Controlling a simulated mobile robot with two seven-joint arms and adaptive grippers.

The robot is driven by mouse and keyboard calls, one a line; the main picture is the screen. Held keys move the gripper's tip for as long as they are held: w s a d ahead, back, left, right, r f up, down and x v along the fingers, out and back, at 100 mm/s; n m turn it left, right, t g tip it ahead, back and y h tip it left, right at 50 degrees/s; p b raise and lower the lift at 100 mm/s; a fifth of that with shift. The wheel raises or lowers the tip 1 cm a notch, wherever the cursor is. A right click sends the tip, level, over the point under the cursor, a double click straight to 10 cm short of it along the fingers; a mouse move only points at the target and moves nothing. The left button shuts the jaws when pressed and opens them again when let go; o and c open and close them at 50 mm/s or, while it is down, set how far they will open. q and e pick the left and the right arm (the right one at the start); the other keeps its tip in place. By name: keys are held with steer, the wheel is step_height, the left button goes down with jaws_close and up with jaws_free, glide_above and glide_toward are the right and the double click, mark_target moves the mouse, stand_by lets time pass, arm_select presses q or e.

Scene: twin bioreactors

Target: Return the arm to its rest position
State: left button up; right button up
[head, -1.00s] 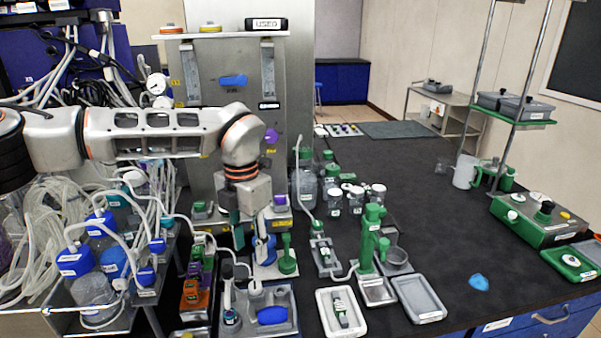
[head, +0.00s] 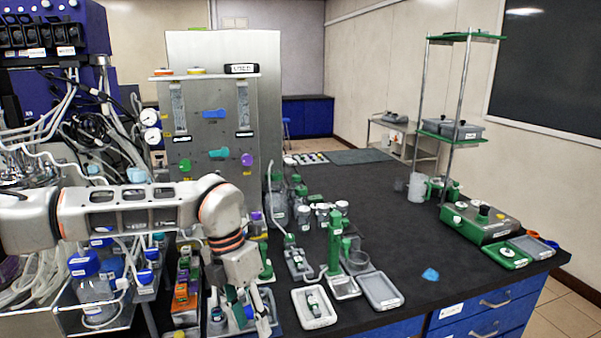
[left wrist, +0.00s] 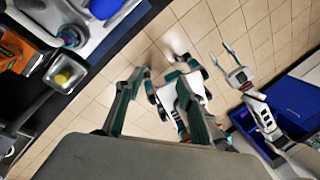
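My left arm comes in from the left in the head view. Its left gripper (head: 245,308) points down at the front edge of the bench, in front of the grey tray with the blue piece. In the left wrist view the two fingers of this gripper (left wrist: 160,108) stand apart with nothing between them; tiled floor and parts of my own body show beyond. My right gripper (left wrist: 226,58) shows in the left wrist view with its fingers apart and empty. It is outside the head view.
The bottle rack (head: 100,318) stands close to the left of the gripper. A white tray (head: 297,298) and a green-columned stand (head: 335,245) are to its right. The steel panel (head: 210,130) with coloured valves rises behind. The dark bench top (head: 375,220) is mostly clear to the right.

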arm_select(q)
steer(key=s+d+f+g+h, duration=0.1)
steer(key=s+d+g+h, duration=0.1)
steer(key=s+d+h, duration=0.5)
steer(key=s+d+f+g, duration=0.1)
steer(key=s+d+g, duration=0.1)
steer(key=s+d, duration=0.65)
steer(key=w+d+r+n+t+h, duration=0.1)
steer(key=d+r+n+h, duration=0.5)
steer(key=d+r+h, duration=0.35)
steer(key=w+a+f+n+t+h, duration=0.2)
steer(key=w+a+n+t, duration=0.3)
steer(key=w+n+t, duration=0.55)
steer(key=w+a+f+n+t+y, duration=0.1)
steer(key=a+f+n+t+y, duration=0.7)
steer(key=n, duration=0.4)
steer(key=s+a+f+n+g+y, duration=0.1)
steer(key=s+a+f+n+y, duration=0.4)
steer(key=a+f, duration=0.6)
steer(key=s+a+f+n+g+y, duration=0.2)
steer(key=s+a+f+n+y, duration=0.3)
steer(key=s+a+f, duration=0.5)
step_height(320, 180, down, 8)
steer(key=shift+a+r, duration=0.25)
steer(key=shift+a, duration=0.4)
